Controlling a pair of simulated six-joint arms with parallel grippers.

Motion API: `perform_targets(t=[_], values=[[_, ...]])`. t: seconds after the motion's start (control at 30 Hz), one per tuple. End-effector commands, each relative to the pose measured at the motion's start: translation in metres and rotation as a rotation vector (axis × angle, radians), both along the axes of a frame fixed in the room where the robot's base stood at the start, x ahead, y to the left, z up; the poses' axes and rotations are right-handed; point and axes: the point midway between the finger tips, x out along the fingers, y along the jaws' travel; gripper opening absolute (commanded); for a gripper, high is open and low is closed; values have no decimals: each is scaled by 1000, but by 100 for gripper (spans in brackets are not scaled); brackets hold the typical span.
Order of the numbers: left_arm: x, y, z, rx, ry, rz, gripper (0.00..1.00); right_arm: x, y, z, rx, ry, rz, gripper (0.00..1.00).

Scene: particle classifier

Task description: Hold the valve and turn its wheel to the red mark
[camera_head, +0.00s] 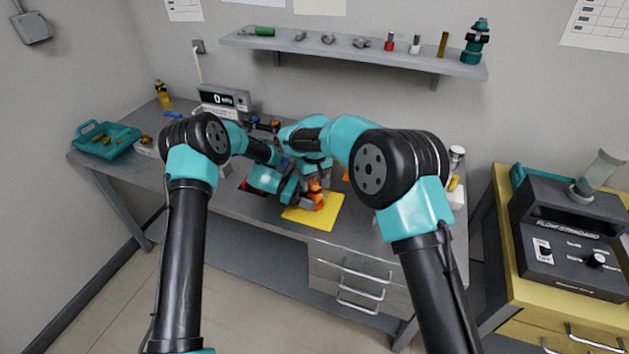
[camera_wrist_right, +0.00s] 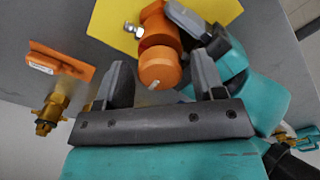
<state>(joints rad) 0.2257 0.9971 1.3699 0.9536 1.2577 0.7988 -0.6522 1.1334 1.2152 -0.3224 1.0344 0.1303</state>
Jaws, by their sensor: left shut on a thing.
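The orange valve (camera_head: 316,187) is over the yellow mat (camera_head: 325,217) near the front of the bench. In the right wrist view the valve body (camera_wrist_right: 160,28) has a silver side fitting, and its round orange wheel (camera_wrist_right: 160,65) carries a pale mark. I see no red mark. My left gripper (camera_head: 308,198) is shut on the valve; one of its fingers shows beside the body. My right gripper (camera_wrist_right: 160,70) is open. Its fingers stand on either side of the wheel, with visible gaps. The right arm hides much of this in the head view.
An orange piece with a white label (camera_wrist_right: 60,62) and a brass fitting (camera_wrist_right: 50,110) lie left in the wrist view. A display box (camera_head: 223,99) and a teal tray (camera_head: 105,140) stand on the bench. A shelf (camera_head: 350,52) hangs behind. The right front bench is partly hidden.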

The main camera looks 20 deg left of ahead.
Motion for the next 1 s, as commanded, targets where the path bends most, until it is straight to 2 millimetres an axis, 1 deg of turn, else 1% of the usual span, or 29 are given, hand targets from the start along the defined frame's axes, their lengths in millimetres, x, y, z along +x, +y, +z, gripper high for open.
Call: perform_targets(t=[0.03, 0.07, 0.43, 0.67, 1.0], values=[[0, 0, 1, 0, -1, 0, 8, 0, 0, 0, 0, 0, 0, 58], [0, 0, 1, 0, -1, 0, 8, 0, 0, 0, 0, 0, 0, 55], [0, 0, 1, 0, -1, 0, 8, 0, 0, 1, 0, 0, 0, 20], [0, 0, 0, 0, -1, 0, 8, 0, 0, 1, 0, 0, -44, 20], [0, 0, 0, 0, -1, 0, 8, 0, 0, 1, 0, 0, -249, 20]])
